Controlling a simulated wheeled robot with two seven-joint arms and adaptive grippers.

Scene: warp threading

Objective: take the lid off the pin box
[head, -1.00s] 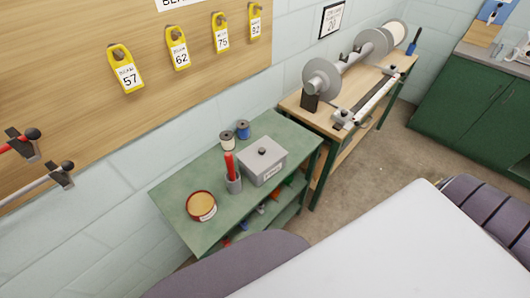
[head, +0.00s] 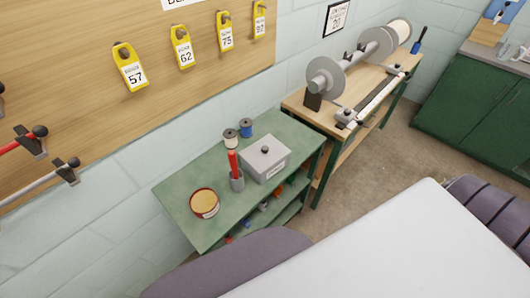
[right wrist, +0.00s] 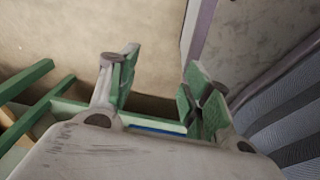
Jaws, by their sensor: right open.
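The pin box (head: 265,164) is a grey box with a label on its front. It stands on the green table (head: 182,195) in the head view. Its flat grey lid (head: 272,152) is on it, with a dark round knob (head: 265,149) on top. My right gripper (right wrist: 158,85) shows in the right wrist view, open with nothing between its fingers. The pin box is not recognisable in that view. My left gripper is not in view.
A wooden bench (head: 300,105) with a roller stands to the right. Shelves under the table hold small things.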

